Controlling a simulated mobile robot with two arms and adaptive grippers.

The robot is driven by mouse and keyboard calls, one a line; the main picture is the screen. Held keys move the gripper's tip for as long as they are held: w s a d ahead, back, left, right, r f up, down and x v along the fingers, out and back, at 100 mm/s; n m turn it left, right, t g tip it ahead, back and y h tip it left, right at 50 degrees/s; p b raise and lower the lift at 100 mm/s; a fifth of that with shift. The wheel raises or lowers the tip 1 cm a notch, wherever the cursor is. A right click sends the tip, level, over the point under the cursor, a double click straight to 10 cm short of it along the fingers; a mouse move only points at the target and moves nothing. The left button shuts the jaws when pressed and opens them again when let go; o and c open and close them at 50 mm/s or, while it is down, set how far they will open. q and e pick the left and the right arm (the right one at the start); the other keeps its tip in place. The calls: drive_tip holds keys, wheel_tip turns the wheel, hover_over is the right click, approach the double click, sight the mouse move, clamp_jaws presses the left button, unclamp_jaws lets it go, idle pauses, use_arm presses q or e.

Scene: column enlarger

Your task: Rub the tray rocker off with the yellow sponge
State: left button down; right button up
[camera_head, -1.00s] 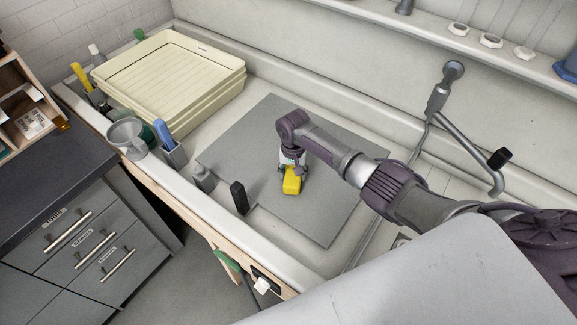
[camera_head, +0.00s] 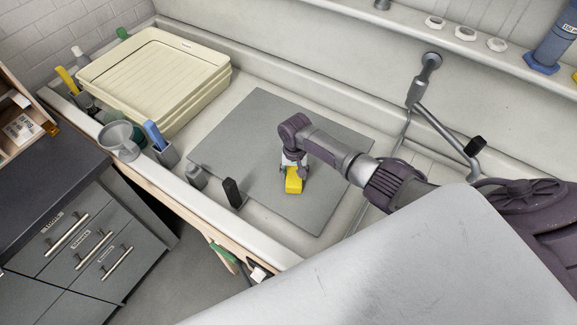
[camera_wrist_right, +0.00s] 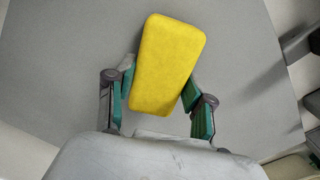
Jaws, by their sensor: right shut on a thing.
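The tray rocker appears to be the flat grey board (camera_head: 235,150) lying in the sink; it fills the background of the right wrist view (camera_wrist_right: 60,60). My right gripper (camera_head: 293,172) is over the board, pointing down, and is shut on the yellow sponge (camera_head: 294,183). In the right wrist view the sponge (camera_wrist_right: 168,65) sits slightly tilted between the green-padded fingers of the gripper (camera_wrist_right: 160,95). The sponge is at or very close to the board; I cannot tell whether it touches. My left gripper is not in view.
Stacked cream trays (camera_head: 155,75) stand at the sink's far left. A black upright block (camera_head: 232,193) and a grey bottle (camera_head: 195,176) stand by the board's left side. A tap (camera_head: 440,110) is at the right. Bare board surrounds the sponge.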

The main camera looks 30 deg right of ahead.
drive_tip(key=shift+s+d, duration=0.3)
drive_tip(key=shift+s, duration=0.2)
drive_tip(key=shift+s+d, duration=0.5)
drive_tip(key=shift+s, duration=0.35)
drive_tip(key=shift+s+d, duration=0.5)
drive_tip(key=shift+s, duration=0.35)
drive_tip(key=shift+w, duration=0.1)
drive_tip(key=shift+w+a+f+b, duration=0.1)
drive_tip(key=shift+w+a+b, duration=0.35)
drive_tip(key=shift+w, duration=0.3)
drive_tip(key=shift+w+a+b, duration=0.3)
drive_tip(key=shift+w+a, duration=0.1)
drive_tip(key=shift+w, duration=0.3)
drive_tip(key=shift+w+a, duration=0.2)
